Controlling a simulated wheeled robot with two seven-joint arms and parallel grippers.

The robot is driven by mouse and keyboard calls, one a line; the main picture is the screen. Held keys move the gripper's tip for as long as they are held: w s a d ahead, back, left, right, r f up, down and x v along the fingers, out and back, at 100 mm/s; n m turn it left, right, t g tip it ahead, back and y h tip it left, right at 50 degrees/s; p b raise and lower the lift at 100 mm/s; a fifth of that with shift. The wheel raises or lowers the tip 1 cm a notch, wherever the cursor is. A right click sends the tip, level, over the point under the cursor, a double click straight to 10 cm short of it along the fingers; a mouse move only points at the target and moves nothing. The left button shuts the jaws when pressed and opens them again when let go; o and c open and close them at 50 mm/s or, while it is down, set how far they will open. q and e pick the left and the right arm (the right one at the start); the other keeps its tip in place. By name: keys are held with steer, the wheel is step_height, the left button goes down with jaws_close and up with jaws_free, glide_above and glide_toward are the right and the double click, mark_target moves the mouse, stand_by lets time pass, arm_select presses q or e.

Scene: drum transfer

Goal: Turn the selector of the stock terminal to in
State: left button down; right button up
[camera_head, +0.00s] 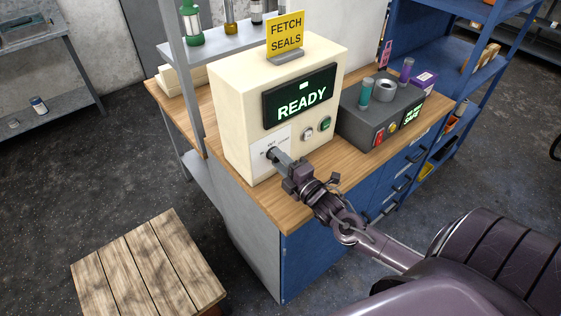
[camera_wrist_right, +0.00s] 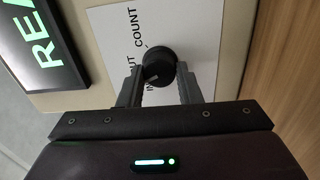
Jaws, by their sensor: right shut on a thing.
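The stock terminal (camera_head: 235,112) is a cream box on the wooden bench top, with a dark screen (camera_head: 300,98) reading READY in green. Its selector (camera_wrist_right: 158,64) is a round black knob on a white label plate (camera_wrist_right: 128,38). COUNT and part of OUT show on the plate; the lettering near the fingers is partly covered. My right gripper (camera_wrist_right: 159,84) is shut on the selector, one finger on each side. In the head view my right gripper (camera_head: 276,157) reaches the terminal's lower front and hides most of the knob. My left gripper is not in view.
A yellow FETCH SEALS sign (camera_head: 286,34) stands on the terminal. A grey device (camera_head: 381,108) with a lit SAFE display stands to the right. A wooden pallet-like top (camera_head: 148,268) is at lower left.

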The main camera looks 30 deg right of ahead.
steer(key=n, duration=0.3)
steer(key=shift+f+n, duration=0.1)
steer(key=shift+n, duration=0.3)
steer(key=shift+n+y, duration=0.4)
steer(key=shift+n, duration=1.5)
steer(key=o, duration=1)
steer(key=shift+s+d+f+b, duration=0.15)
steer(key=shift+s+b, duration=0.15)
steer(key=shift+s, duration=1)
steer(key=shift+s+d+r+b, duration=0.1)
steer(key=shift+s+b, duration=0.2)
steer(key=shift+s, duration=0.95)
steer(key=shift+s+d+f+b, duration=0.15)
steer(key=shift+s+b, duration=0.15)
steer(key=shift+s, duration=1)
